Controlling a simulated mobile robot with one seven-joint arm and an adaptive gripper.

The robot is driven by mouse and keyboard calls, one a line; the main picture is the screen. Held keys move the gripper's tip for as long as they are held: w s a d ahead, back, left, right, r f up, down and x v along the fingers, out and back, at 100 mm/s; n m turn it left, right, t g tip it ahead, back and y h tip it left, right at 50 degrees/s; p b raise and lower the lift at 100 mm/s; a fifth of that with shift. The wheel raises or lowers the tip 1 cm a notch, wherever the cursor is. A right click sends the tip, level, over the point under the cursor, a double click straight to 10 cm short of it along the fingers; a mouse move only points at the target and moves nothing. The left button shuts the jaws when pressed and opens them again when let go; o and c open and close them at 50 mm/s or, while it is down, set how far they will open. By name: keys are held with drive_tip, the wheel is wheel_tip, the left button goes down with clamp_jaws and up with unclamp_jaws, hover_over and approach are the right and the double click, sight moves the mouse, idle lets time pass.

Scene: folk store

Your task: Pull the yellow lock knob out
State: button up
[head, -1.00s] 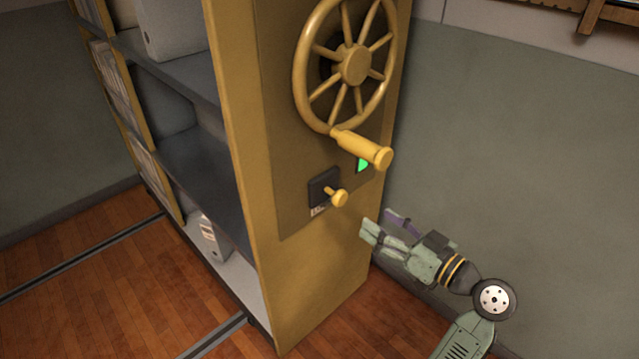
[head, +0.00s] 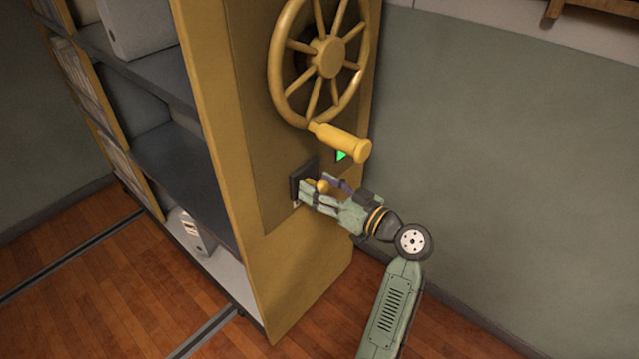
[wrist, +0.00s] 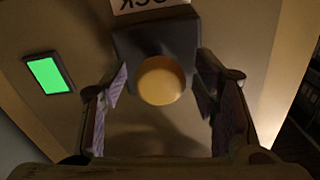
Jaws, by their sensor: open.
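The yellow lock knob (head: 322,186) sticks out of a dark square plate (head: 303,180) on the yellow end panel of the shelf unit. In the wrist view the round knob (wrist: 160,80) is in the middle, in front of its dark block (wrist: 155,45). My gripper (head: 318,188) is at the knob, with its fingers on either side of it. In the wrist view my gripper (wrist: 161,92) is open, with a gap visible between the knob and each finger. The fingers partly hide the knob in the head view.
A yellow spoked handwheel (head: 327,58) with a protruding handle (head: 340,142) is just above my gripper. A green light (wrist: 49,75) is beside the lock. Open shelves (head: 165,150) are on the left. A grey-green wall (head: 500,170) is on the right.

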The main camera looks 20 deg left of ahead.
drive_tip(key=shift+a, duration=0.15)
drive_tip(key=shift+c, duration=0.2)
clamp_jaws()
idle(0.5)
